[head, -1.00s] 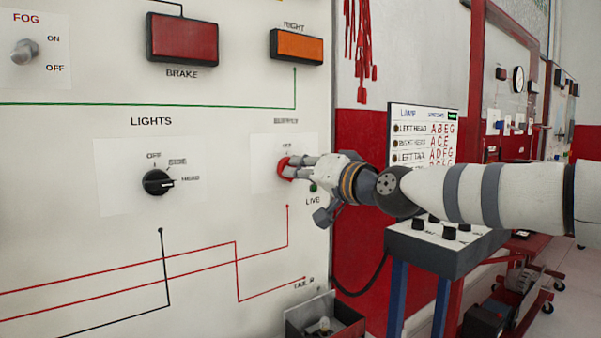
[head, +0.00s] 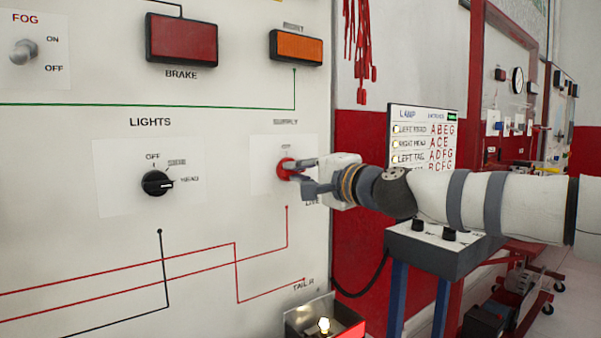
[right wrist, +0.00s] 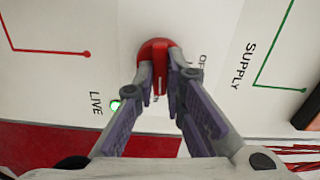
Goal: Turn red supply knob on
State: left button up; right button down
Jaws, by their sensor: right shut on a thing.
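The red supply knob (head: 283,167) is on the white panel under the SUPPLY label, on a pale plate. My right gripper (head: 298,171) is shut on it, with the arm reaching in from the right. In the right wrist view the fingers (right wrist: 161,75) lie on both sides of the raised grip of the red knob (right wrist: 157,49). The green LIVE light (right wrist: 115,105) glows beside it there; in the head view the gripper hides it. My left gripper is not in view.
The black LIGHTS knob (head: 157,183) is left of the supply knob, pointing toward HEAD. The TAIL R bulb (head: 323,325) below is lit. A lamp chart (head: 420,135) with lit indicators stands behind my arm, above a grey control box (head: 445,242).

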jog(key=shift+a+f+m, duration=0.1)
jog(key=shift+m, duration=0.5)
jog(key=c, duration=1.7)
grip_release()
jog(key=shift+o, duration=0.2)
jog(key=v, duration=1.2)
